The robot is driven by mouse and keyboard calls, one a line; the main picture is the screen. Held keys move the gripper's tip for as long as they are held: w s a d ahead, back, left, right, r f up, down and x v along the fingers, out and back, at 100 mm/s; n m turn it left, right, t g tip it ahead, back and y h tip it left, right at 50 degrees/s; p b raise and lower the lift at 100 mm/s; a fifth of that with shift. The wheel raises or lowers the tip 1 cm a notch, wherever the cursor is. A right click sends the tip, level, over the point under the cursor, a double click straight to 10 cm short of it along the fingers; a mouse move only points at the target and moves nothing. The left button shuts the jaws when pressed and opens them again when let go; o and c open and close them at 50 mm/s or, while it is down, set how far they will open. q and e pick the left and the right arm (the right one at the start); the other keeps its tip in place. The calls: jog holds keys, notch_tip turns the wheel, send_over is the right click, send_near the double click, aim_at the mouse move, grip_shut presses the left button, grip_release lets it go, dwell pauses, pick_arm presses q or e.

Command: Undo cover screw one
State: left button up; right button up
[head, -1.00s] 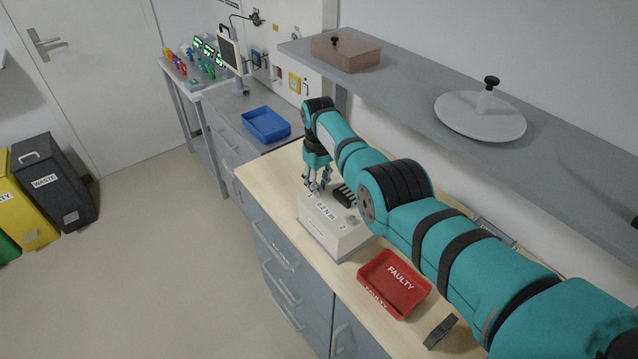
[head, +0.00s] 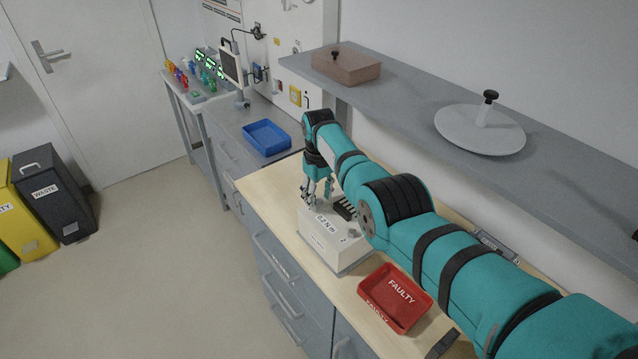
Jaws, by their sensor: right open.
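A white box-shaped unit (head: 333,242) with a "0.2 N m" label on its top stands on the wooden bench top. A dark ribbed strip (head: 343,208) and a small grey knob-like part (head: 353,232) show on its top. My right gripper (head: 313,201) points down over the far left part of the unit's top, its fingers apart. I cannot make out a screw under the fingers, nor whether they touch the top. My teal right arm hides part of the bench behind the unit. My left gripper is not in view.
A red tray marked FAULTY (head: 395,297) stands on the bench in front of the unit. A blue tray (head: 267,137) is on the grey counter beyond. A shelf (head: 408,100) holding a brown box (head: 346,66) and a round lid (head: 478,130) overhangs the arm.

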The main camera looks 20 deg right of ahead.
aim_at(319, 200)
notch_tip(319, 200, up, 12)
dwell(0.4)
jog(key=shift+f, duration=0.15)
